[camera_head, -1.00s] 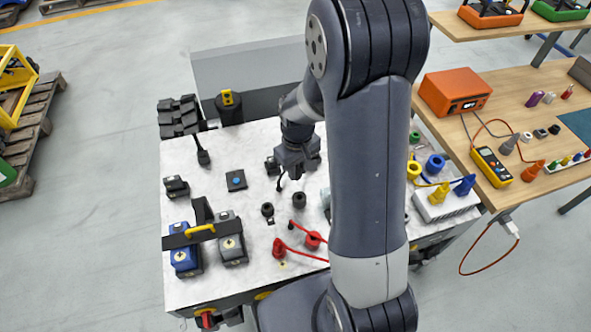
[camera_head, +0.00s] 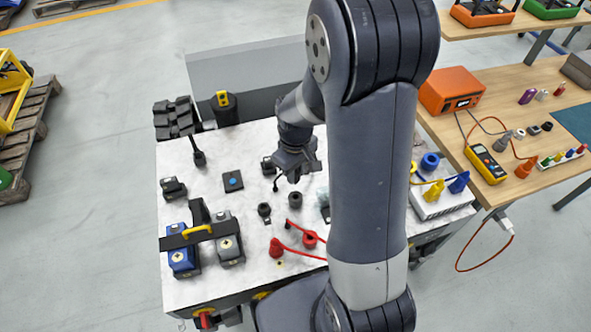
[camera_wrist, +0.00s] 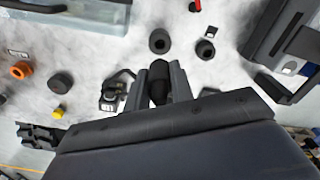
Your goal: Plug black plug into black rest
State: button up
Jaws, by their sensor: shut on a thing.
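My gripper (camera_head: 294,179) is shut on a black plug (camera_wrist: 158,82), seen end-on between the fingers in the wrist view. In the head view the gripper's body hides most of this plug. Two black round pieces stand on the white tabletop: one (camera_head: 295,200) just in front of the gripper, the other (camera_head: 265,210) to its left beside a small tag. In the wrist view the first piece (camera_wrist: 159,41) lies straight ahead of the fingers and the other (camera_wrist: 205,49) to its right. Both show dark centres; I cannot tell which is the black rest. The plug is apart from both.
Two red pieces with a red lead (camera_head: 277,248) stand nearer the front edge. A small device (camera_wrist: 112,95) with a black loop is close beside the fingers. A blue and grey connector pair (camera_head: 205,245) stands front left. A white block (camera_head: 443,201) holds yellow and blue plugs at right.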

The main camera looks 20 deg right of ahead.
jog(key=shift+f+b, duration=1.45)
jog(key=shift+f, duration=0.65)
jog(key=shift+f+b, duration=2.1)
jog(key=shift+f, duration=0.25)
jog(key=o, duration=1)
jog(key=shift+r, duration=0.1)
jog(key=shift+o, duration=0.2)
notch_tip(320, 180, up, 11)
jog(key=shift+f, duration=0.1)
